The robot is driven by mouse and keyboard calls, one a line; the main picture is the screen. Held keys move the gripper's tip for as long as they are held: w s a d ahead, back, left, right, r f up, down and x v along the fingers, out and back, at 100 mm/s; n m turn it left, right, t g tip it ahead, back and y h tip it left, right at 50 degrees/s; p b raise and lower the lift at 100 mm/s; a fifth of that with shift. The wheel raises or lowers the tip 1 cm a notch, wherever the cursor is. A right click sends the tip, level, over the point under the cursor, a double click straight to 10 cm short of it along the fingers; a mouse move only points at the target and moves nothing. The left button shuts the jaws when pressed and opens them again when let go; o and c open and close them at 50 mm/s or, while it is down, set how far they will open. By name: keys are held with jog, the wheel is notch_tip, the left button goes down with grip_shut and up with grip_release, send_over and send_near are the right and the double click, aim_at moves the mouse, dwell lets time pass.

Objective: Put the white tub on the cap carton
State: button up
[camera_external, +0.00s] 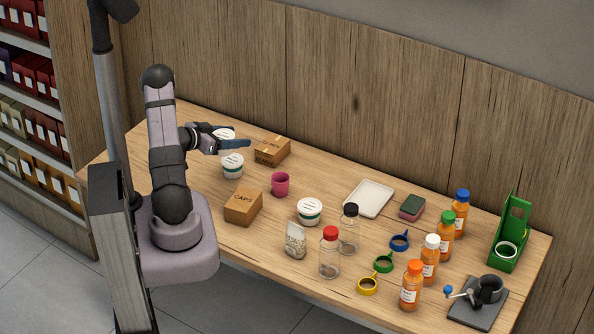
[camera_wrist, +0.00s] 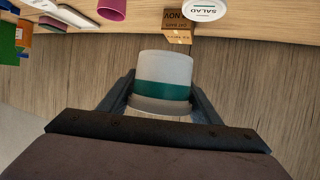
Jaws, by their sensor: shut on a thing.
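My gripper (camera_external: 236,143) is shut on a white tub (camera_external: 224,134) with a green band, over the far left part of the table. The wrist view shows this tub (camera_wrist: 163,80) between the two fingers. In the external view my gripper partly hides it, and its height above the table is hard to tell. The cap carton (camera_external: 243,205), a brown box marked CAPS, stands near the front left edge, nearer the camera than my gripper. Its visible top is bare. Two similar tubs stand on the table: one (camera_external: 232,166) behind the cap carton, one (camera_external: 310,211) farther right.
Another brown carton (camera_external: 272,151) stands right of my gripper. A pink cup (camera_external: 280,184) stands between the cartons. Jars, orange bottles, coloured rings, a white tray (camera_external: 369,198), a sponge (camera_external: 412,207) and a green holder (camera_external: 511,232) fill the right side. A wooden wall (camera_external: 380,80) stands behind.

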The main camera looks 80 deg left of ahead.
jog(key=w+d+m+t+h, duration=0.1)
jog(key=w+d+m+h, duration=0.25)
jog(key=d, duration=0.65)
jog(key=m+h, duration=0.2)
jog(key=h, duration=0.1)
send_over(255, 197)
jog(key=shift+y, duration=0.25)
jog(key=shift+f, duration=2.5)
jog(key=shift+f+p, duration=0.1)
jog(key=shift+p, duration=0.2)
jog(key=shift+f, duration=2)
jog(key=shift+f, duration=0.1)
jog(key=o, duration=1.1)
jog(key=shift+o, duration=0.2)
